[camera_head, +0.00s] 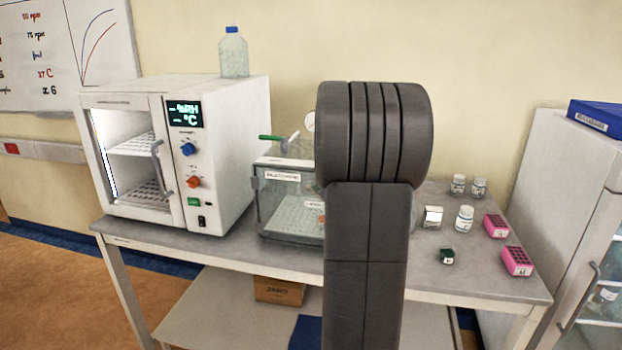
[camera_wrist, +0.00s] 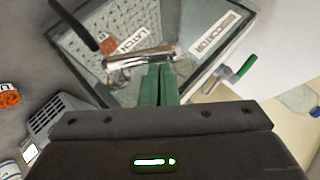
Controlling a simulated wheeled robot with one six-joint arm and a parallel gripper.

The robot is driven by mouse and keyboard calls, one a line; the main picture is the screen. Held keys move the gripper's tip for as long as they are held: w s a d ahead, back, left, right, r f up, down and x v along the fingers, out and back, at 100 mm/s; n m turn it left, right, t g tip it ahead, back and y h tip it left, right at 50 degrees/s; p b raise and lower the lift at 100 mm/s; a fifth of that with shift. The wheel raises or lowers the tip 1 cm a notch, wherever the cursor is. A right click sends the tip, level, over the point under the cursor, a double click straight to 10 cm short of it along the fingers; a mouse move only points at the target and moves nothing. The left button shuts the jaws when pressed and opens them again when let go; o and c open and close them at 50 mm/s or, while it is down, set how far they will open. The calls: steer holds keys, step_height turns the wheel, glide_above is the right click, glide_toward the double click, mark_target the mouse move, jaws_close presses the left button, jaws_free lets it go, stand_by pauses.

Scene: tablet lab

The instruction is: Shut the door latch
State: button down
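The desiccator (camera_head: 290,215) is a clear box on the bench, partly hidden behind my arm. In the wrist view its clear front (camera_wrist: 195,25) carries labels, one reading LATCH (camera_wrist: 140,25). By that label are a chrome bar (camera_wrist: 143,56) and a dark lever (camera_wrist: 75,24) with an orange piece at its end; the lever stands at an angle to the bar. I cannot tell which part is the latch itself. My gripper (camera_wrist: 160,70) has its green fingers together, tips close to the chrome bar; contact is unclear. The head view hides the gripper behind my arm.
A white oven (camera_head: 235,165) with a glass door stands left of the desiccator, a bottle (camera_head: 233,52) on top. A green-handled valve (camera_head: 272,138) is on the desiccator. Jars (camera_head: 464,219) and pink racks (camera_head: 517,261) stand right on the bench (camera_head: 250,257). A white cabinet (camera_head: 560,180) is far right.

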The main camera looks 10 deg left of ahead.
mark_target(311, 188)
steer(key=shift+w+a+f+h+b, duration=0.1)
steer(key=shift+a+f+h+b, duration=0.2)
steer(key=shift+a+f, duration=0.4)
steer(key=shift+a+f+h+b, duration=0.25)
steer(key=shift+a+f, duration=0.2)
steer(key=shift+a, duration=0.45)
steer(key=shift+r, duration=0.1)
steer(key=shift+r+p, duration=0.3)
steer(key=shift+r, duration=0.1)
steer(key=r, duration=0.1)
steer(key=r+p, duration=0.2)
steer(key=shift+w+r, duration=0.25)
steer(key=shift+r, duration=0.15)
steer(key=s+r+b, duration=0.1)
steer(key=s+r, duration=0.4)
steer(key=r, duration=0.2)
steer(key=shift+s+r+b, duration=0.15)
steer(key=shift+r+b, duration=0.05)
steer(key=shift+b, duration=0.2)
